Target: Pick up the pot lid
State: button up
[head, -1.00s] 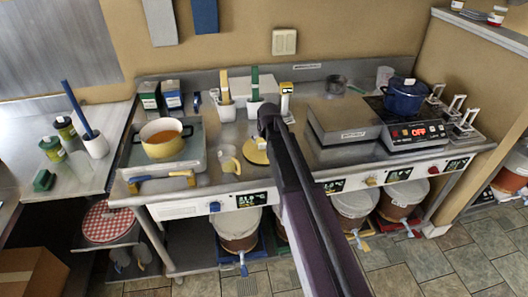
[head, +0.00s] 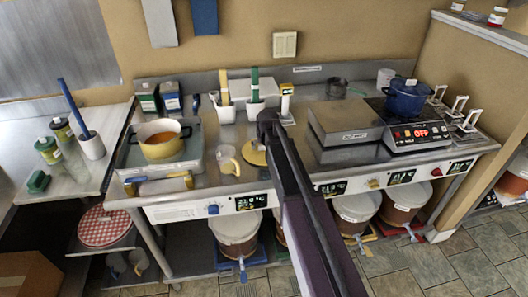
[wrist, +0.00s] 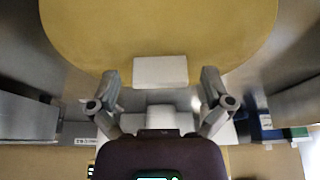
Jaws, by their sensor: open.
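The pot lid is a flat yellow disc (head: 252,154) on the steel counter in the head view, partly hidden by my arm. In the wrist view the yellow lid (wrist: 160,30) fills the upper part, with a pale block, seemingly its handle (wrist: 160,70), near its edge. My gripper (wrist: 160,76) is open, one finger on each side of that block with a gap on both sides. I cannot tell how far above the lid the fingertips are. In the head view my arm hides the fingers. A yellow pot (head: 162,146) with orange contents stands to the left.
A measuring cup (head: 228,158) stands just left of the lid. Tool holders (head: 225,112) stand behind it. A grey boxed appliance (head: 345,122) and a blue pot (head: 406,98) on a hot plate (head: 415,135) are to the right. Control panels line the front edge.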

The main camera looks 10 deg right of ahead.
jog(key=c, duration=1.2)
jog(key=shift+r, duration=0.15)
notch_tip(320, 180, up, 10)
jog(key=p, duration=1)
jog(key=shift+s, duration=0.1)
dwell(0.4)
